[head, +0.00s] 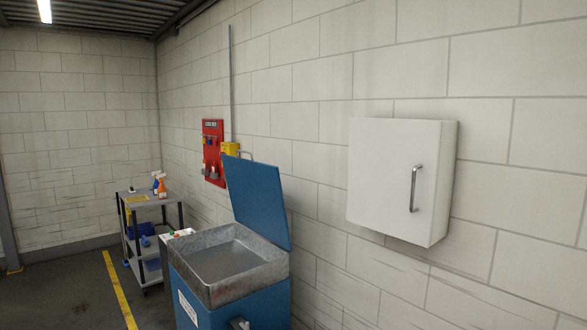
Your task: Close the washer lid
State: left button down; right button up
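The blue washer (205,308) stands against the block wall at the lower middle of the head view. Its grey metal basin (225,258) is uncovered and looks empty. The blue washer lid (258,200) is open, tilted up along the wall side, with a thin handle on its upper edge. Neither of my grippers shows in this view, so I cannot tell their state.
A white wall cabinet (385,180) with a metal handle hangs to the right of the lid. A grey cart (148,235) with spray bottles (161,187) stands left behind the washer. A red board (213,152) hangs behind. Floor (60,295) at left is clear.

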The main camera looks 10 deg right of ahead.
aim_at(255, 188)
jog(key=i+j+z, duration=0.1)
jog(key=z, duration=0.3)
jog(key=i+j+z, duration=0.15)
jog(key=z, duration=0.2)
jog(key=i+j+z, duration=0.15)
jog(key=z, duration=0.25)
jog(key=i+j+z, duration=0.1)
jog(key=j+z, duration=0.15)
jog(key=z, duration=0.15)
